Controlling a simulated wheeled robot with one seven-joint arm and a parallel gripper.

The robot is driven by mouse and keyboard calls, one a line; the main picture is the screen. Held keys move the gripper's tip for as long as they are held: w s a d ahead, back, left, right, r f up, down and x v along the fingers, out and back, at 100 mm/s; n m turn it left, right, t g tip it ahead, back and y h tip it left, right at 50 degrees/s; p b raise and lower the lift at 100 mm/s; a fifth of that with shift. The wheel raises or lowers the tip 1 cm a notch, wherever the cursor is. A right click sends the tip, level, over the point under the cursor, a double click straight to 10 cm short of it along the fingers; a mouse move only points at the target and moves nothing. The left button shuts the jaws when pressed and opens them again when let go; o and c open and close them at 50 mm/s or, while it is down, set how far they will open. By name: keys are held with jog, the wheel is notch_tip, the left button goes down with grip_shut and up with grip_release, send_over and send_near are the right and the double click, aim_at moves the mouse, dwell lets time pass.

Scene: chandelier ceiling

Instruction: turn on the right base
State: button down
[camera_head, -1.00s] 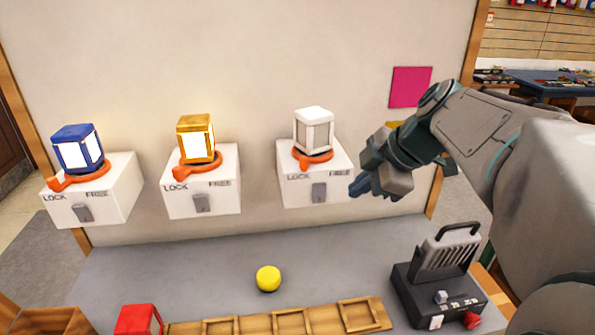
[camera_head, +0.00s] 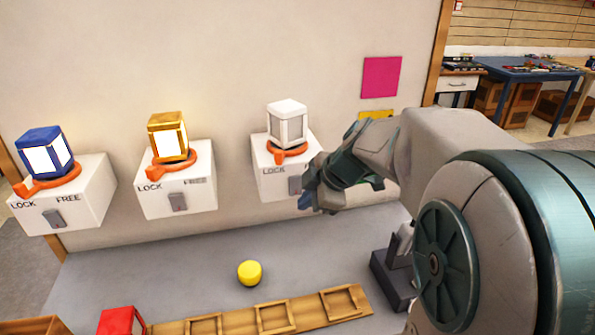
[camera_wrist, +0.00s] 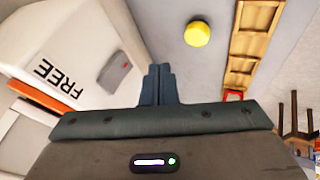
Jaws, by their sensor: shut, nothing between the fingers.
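The right base (camera_head: 262,181) is a white wall box with a white lantern (camera_head: 287,123) in an orange ring (camera_head: 289,154) on top. The lantern's panels look grey and unlit. LOCK shows on its front; my gripper covers the right part in the head view. The base (camera_wrist: 75,40) fills the upper left of the wrist view, with FREE and a grey switch (camera_wrist: 114,72) visible. My gripper (camera_head: 308,198) is at the base's front right. Its fingers (camera_wrist: 158,80) are together and empty, just beside the switch in the wrist view; contact cannot be told.
The left base (camera_head: 85,205) carries a lit blue lantern (camera_head: 45,150), the middle base (camera_head: 190,200) a lit gold one (camera_head: 168,137). Below, a grey table (camera_head: 190,265) holds a yellow ball (camera_head: 249,273), a wooden tray (camera_head: 235,320) and a red object (camera_head: 118,321). My arm partly hides a dark device (camera_head: 393,285).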

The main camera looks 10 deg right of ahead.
aim_at(296, 186)
jog(key=shift+w+d+p, duration=0.1)
jog(key=shift+w+p, duration=0.3)
jog(key=shift+w, duration=1.35)
jog(key=shift+f, duration=0.1)
